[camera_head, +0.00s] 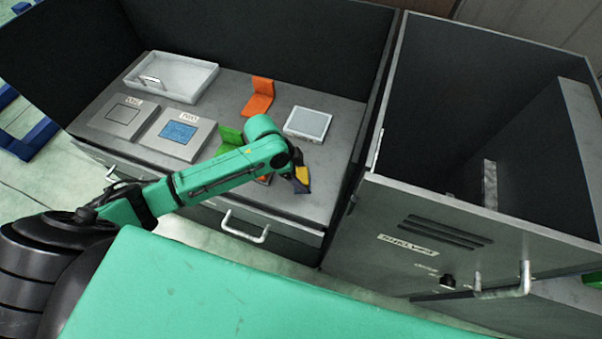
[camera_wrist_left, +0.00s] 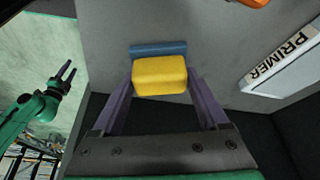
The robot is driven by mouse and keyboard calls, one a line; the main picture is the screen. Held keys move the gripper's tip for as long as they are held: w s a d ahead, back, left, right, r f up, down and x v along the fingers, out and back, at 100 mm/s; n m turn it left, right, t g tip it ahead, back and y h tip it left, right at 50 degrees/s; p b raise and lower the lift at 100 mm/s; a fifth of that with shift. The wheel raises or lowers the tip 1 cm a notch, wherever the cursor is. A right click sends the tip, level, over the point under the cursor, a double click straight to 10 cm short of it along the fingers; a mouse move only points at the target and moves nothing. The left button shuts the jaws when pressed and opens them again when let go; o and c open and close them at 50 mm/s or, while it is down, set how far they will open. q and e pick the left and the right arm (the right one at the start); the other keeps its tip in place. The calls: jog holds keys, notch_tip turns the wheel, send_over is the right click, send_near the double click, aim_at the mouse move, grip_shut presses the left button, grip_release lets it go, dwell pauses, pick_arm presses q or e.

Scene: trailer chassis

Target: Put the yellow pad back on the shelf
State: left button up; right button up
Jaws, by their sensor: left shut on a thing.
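The yellow pad (camera_wrist_left: 160,75) is held between the two purple fingers of my left gripper (camera_wrist_left: 160,95) in the left wrist view. A blue strip (camera_wrist_left: 158,48) shows just beyond the pad; I cannot tell if it is part of it. In the head view my left gripper (camera_head: 301,178) points down over the front right of the grey shelf (camera_head: 335,150), with a bit of the yellow pad (camera_head: 303,173) visible at it. I cannot tell whether the pad touches the shelf. My right gripper (camera_wrist_left: 66,74) shows small at the left of the wrist view, fingers apart and empty.
On the shelf are a white-framed panel (camera_head: 308,123), an orange holder (camera_head: 260,96), a green holder (camera_head: 229,138), a white tray (camera_head: 185,80) and two square plates. A PRIMER label (camera_wrist_left: 285,52) shows in the wrist view. A dark wall and an open grey cabinet (camera_head: 470,240) stand right.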

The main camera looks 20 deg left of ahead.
pick_arm(q)
jog(key=shift+w+f, duration=0.1)
jog(key=o, duration=1.1)
jog(key=shift+a+r, duration=0.1)
jog(key=shift+r, duration=0.3)
jog(key=v, duration=1.1)
jog(key=shift+r+b, duration=0.25)
jog(key=shift+b, duration=0.1)
